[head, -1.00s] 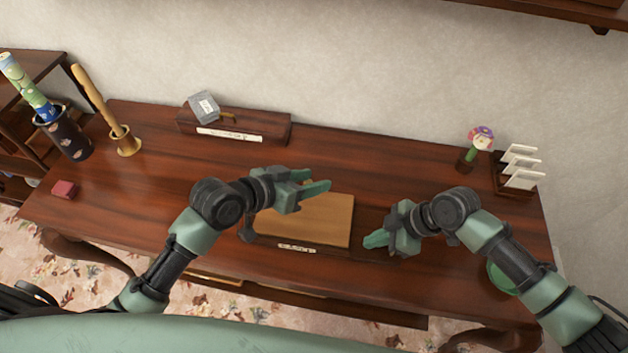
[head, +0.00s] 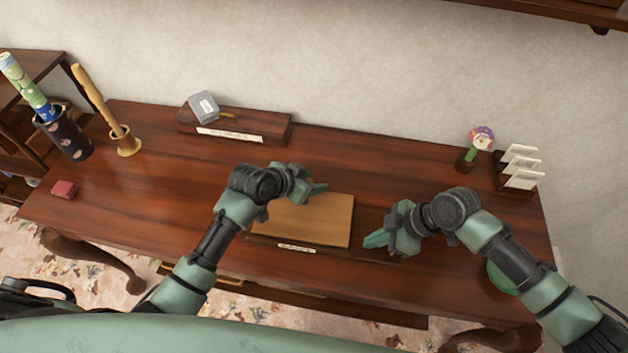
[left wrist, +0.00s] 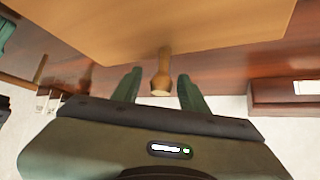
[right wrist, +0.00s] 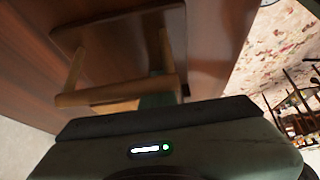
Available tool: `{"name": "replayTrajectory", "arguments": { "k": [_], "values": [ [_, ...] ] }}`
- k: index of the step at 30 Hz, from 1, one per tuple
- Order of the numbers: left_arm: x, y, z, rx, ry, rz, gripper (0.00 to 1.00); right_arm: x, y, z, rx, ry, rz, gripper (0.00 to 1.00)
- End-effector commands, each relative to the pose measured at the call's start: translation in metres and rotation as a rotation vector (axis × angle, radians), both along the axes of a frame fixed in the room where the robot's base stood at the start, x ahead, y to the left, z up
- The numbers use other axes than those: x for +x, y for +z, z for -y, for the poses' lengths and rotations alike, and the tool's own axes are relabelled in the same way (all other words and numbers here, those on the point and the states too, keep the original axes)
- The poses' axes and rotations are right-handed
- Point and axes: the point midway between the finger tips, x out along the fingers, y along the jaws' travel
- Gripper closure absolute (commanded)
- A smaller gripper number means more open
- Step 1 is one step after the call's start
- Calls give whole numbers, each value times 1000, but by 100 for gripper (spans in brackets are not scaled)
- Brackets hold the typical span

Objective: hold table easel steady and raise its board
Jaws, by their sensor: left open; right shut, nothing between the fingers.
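The table easel's tan board (head: 318,215) lies low and nearly flat over its dark base (head: 330,250) near the desk's front. My left gripper (head: 316,189) is at the board's back edge. In the left wrist view its fingers are open, and a turned wooden knob (left wrist: 162,80) below the board (left wrist: 150,25) shows in the gap between them, not gripped. My right gripper (head: 372,241) is shut and empty at the easel's right side. In the right wrist view its green fingertips (right wrist: 158,98) are partly hidden by a light wooden bar (right wrist: 110,96); contact is unclear.
A brown box (head: 265,128) with a grey block (head: 203,107) on it stands at the back. A flower pot (head: 467,160) and a card rack (head: 517,185) stand at right. A gold cup (head: 124,146), dark holder (head: 72,142) and red block (head: 64,189) are at left.

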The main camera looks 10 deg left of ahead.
Motion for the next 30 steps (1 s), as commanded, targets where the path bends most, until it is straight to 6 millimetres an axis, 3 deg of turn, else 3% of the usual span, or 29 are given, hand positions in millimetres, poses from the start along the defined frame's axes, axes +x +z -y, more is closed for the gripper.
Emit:
{"name": "replayTrajectory", "arguments": {
  "k": [1,13,14,18,30],
  "values": [
    [3,-5,3,-1,0,-1,57,-5,-8,3,-13,3,-15,100],
    [8,-10,5,-1,0,1,57,-5,-8,3,-13,3,-15,100],
    [8,-10,5,-1,0,1,62,-5,-8,3,-13,3,-15,100],
    [8,-10,5,0,0,0,100,-5,-8,3,-13,3,-15,100],
    [7,-11,6,-1,-1,-2,100,-5,-8,3,-13,3,-14,100]
  ]
}}
